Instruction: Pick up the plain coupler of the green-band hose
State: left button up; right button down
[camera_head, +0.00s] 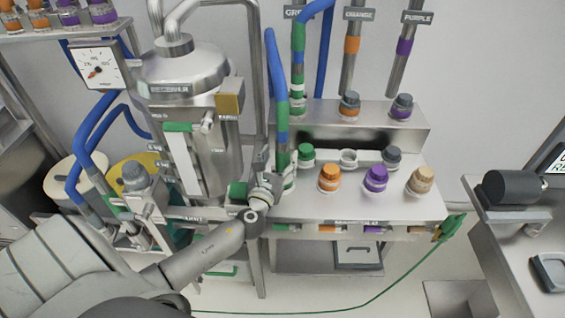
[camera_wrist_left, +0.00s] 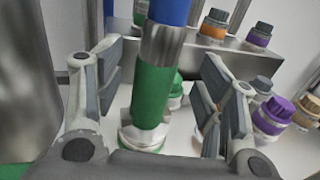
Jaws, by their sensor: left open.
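The green-band hose (camera_head: 275,62) is blue and comes down in front of the steel manifold, with green sections on its lower part. In the left wrist view its lower end shows a blue piece, a bare metal collar (camera_wrist_left: 162,45) and a green sleeve (camera_wrist_left: 152,95), above a pale metal fitting (camera_wrist_left: 142,138). My left gripper (camera_head: 268,182) is open at this lower end. In the left wrist view the fingers (camera_wrist_left: 165,85) stand on either side of the hose, with gaps visible. Which part is the plain coupler, I cannot tell for sure. My right gripper is not in view.
The manifold shelf (camera_head: 405,207) carries capped ports: green (camera_head: 306,153), orange (camera_head: 329,178), purple (camera_head: 376,179) and tan (camera_head: 421,180). A steel receiver tank (camera_head: 184,82) stands close left of the gripper. A green cable (camera_head: 405,268) crosses the floor.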

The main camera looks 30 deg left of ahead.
aim_at(280, 153)
pick_arm(q)
jog(key=x, duration=0.3)
jog(key=shift+w+a+r+p, duration=0.2)
jog(key=shift+w+p, duration=0.05)
jog(key=shift+p, duration=0.1)
jog(key=shift+w+a+f, duration=0.1)
jog(key=shift+w+f, duration=0.05)
jog(key=shift+w, duration=0.3)
jog(key=shift+c, duration=0.4)
jog(key=c, duration=1.2)
jog(key=shift+c, duration=0.2)
jog(key=shift+r, duration=0.2)
